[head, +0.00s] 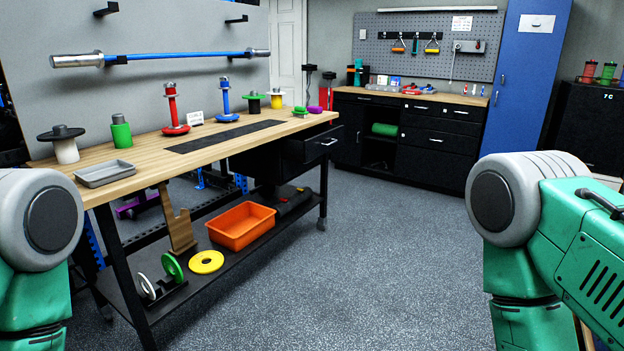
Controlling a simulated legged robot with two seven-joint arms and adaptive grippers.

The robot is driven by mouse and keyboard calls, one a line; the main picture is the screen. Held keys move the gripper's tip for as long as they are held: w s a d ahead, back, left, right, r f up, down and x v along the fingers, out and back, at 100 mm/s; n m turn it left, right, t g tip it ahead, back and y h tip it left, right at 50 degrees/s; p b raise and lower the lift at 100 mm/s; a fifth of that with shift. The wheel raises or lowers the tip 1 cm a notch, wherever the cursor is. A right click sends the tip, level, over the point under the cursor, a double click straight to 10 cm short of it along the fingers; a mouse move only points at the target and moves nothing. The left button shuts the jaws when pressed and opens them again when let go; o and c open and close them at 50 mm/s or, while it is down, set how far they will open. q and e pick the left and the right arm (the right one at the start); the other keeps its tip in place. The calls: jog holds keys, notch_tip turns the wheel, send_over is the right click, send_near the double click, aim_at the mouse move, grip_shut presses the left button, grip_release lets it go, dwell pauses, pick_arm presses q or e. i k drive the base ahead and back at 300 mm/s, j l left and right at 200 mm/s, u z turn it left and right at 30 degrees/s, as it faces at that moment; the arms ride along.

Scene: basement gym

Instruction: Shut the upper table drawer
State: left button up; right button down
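The long workbench table (145,155) with a wooden top stands on the left and runs away from me. A black drawer (312,150) with a silver handle (329,142) sits under its far right end. The drawer front stands out from the black housing (262,165) under the tabletop, so the drawer looks pulled open. Its inside is mostly hidden at this angle. Whether another drawer lies below it is too dark to tell. Only upper parts of my two green arms show, at the left and right edges. Neither gripper is in view.
An orange bin (240,226), a yellow plate (206,262) and a wooden stand (177,220) are on the bench's lower shelf (185,285). A grey tray (104,173) lies on top. The speckled floor (370,260) right of the bench is clear. Black cabinets (440,140) line the back.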

aim_at(328, 138)
jog(key=i+l+z, duration=0.3)
jog(key=i, duration=0.55)
jog(key=i+j+z, duration=0.1)
jog(key=i+z, duration=0.25)
jog(key=i, duration=0.5)
